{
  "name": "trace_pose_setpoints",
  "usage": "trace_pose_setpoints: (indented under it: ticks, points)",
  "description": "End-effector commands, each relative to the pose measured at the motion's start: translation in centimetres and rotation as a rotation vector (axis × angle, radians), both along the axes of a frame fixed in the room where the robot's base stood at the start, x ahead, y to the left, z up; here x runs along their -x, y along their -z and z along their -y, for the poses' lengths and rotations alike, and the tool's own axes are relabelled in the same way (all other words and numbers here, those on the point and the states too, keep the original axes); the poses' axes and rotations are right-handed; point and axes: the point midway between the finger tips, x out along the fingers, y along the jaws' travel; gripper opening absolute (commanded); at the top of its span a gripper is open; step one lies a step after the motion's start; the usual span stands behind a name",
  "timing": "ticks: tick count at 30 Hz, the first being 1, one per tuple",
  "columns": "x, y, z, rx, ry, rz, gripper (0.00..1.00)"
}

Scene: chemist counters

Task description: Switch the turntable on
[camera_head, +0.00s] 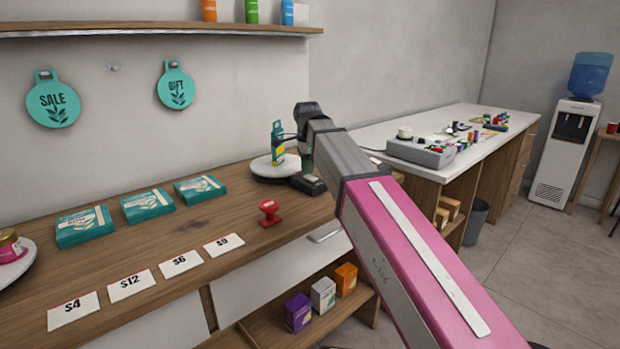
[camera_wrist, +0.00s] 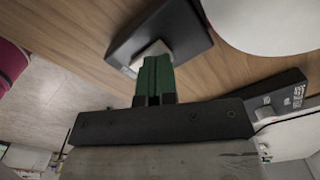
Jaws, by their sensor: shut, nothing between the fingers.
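A white round turntable (camera_head: 262,171) stands on the wooden counter in the head view with a teal and yellow box (camera_head: 278,142) upright on it. Its white disc shows at the top right of the wrist view (camera_wrist: 265,18). A small black box (camera_head: 312,186) sits beside the turntable. In the wrist view a black box with a white part on it (camera_wrist: 190,35) lies at the fingertips. My gripper (camera_wrist: 153,60) is shut and empty, its dark green fingers at the white part; I cannot tell if they touch. In the head view my arm partly hides the gripper.
A second black piece with white lettering (camera_wrist: 285,97) is at the right of the wrist view. A red stamp (camera_head: 269,212), price cards (camera_head: 180,263) and teal boxes (camera_head: 147,205) lie on the counter. Another white disc with a jar (camera_head: 22,270) is at far left.

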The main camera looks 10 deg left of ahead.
Motion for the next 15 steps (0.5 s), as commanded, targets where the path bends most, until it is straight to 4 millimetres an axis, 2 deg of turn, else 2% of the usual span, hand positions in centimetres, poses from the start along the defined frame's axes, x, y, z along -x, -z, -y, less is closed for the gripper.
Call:
trace_pose_setpoints:
  ticks: [15]
  points:
    - [-0.1,-3.6,0.0,0.0,0.0,0.0,0.0]
